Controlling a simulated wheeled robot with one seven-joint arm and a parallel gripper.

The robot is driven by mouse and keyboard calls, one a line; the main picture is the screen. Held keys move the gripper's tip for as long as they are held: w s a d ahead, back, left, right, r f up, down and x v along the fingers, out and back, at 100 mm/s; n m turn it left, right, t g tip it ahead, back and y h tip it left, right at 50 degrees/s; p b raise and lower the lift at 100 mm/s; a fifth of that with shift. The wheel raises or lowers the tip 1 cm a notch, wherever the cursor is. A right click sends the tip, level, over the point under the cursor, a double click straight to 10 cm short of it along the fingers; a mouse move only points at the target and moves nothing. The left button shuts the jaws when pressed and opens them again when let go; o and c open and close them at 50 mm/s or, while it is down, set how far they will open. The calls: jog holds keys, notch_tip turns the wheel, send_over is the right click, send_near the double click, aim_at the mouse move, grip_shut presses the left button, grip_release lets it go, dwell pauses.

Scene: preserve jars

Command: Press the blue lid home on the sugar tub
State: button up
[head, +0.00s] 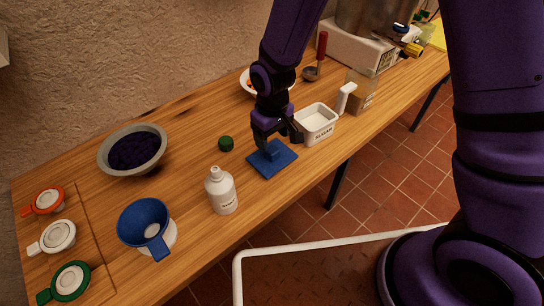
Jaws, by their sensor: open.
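The blue lid (284,164) is a flat square with a small raised grip on top. It lies on the wooden table, beside the tub and to its left. The white sugar tub (319,126), with dark lettering on its front, stands upright and uncovered. My gripper (268,149) points down over the middle of the lid with its jaws open, close to the raised grip. I cannot tell whether the fingers touch it. The gripper partly hides the lid's far side.
A white bottle (222,193) stands left of the lid, near the table's front edge. A small green object (226,143) lies behind it. A blue funnel (144,222), a bowl of dark fruit (135,150) and clip lids are farther left. A clear container (361,94) stands right of the tub.

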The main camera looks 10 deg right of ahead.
aim_at(272, 149)
jog(key=shift+f, duration=3)
jog(key=c, duration=1)
